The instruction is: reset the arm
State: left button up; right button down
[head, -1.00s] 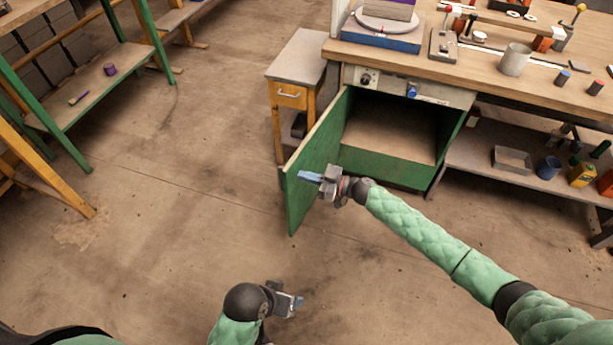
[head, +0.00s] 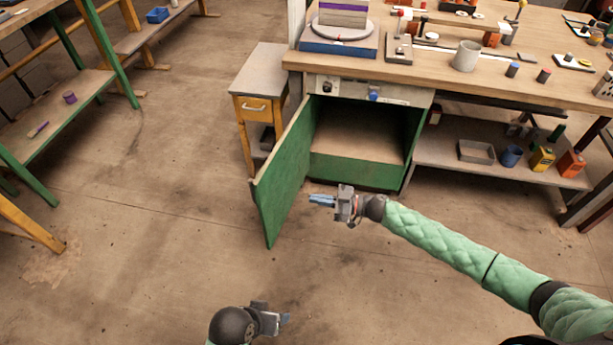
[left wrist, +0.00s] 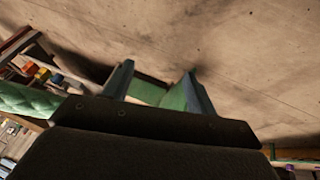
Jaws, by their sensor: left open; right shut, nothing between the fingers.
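My right gripper (head: 322,201) is shut and empty. In the head view it is in front of the open green cabinet (head: 360,165), to the right of the swung-out cabinet door (head: 283,182). No contact with the door shows. My left gripper (head: 284,319) is low at the bottom of the head view, over bare floor. In the left wrist view its two fingers (left wrist: 160,85) stand apart with nothing held, and the green cabinet shows beyond them.
A workbench (head: 430,72) with tools and a mug (head: 467,56) stands above the cabinet. A small drawer stand (head: 258,95) is left of it. A lower shelf (head: 450,150) holds several containers. Green-legged shelving (head: 60,105) is at the left. The floor between is clear.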

jog(key=w+d+f+m+t+h, duration=0.1)
jog(key=w+d+f+t+h, duration=0.1)
jog(key=w+d+t+h, duration=0.4)
jog(key=w+d+r+m+t+h, duration=0.25)
jog(key=w+r+m+h, duration=0.2)
jog(key=r+h, duration=0.55)
jog(key=s+a+r+m+g+p, duration=0.15)
jog(key=s+g, duration=0.25)
jog(key=s, duration=1)
jog(key=s+a+r+m+g+p, duration=0.1)
jog(key=s+r+m+g+p, duration=0.2)
jog(key=s, duration=1.2)
pick_arm(q)
jog(key=s+a+r+g+y+p, duration=0.1)
jog(key=s+a+r+y, duration=0.1)
jog(key=a+r, duration=0.5)
notch_tip(320, 180, up, 2)
jog(key=shift+s+r+g, duration=0.15)
jog(key=shift+s+g, duration=0.1)
jog(key=shift+g, duration=0.15)
pick_arm(e)
jog(key=s+f+m+g, duration=0.1)
jog(key=s+f+g, duration=0.1)
jog(key=s, duration=0.6)
jog(key=s+f+m+g, duration=0.1)
jog(key=s+f, duration=0.3)
jog(key=s, duration=0.5)
jog(key=shift+a+g, duration=0.4)
jog(key=shift+g, duration=0.05)
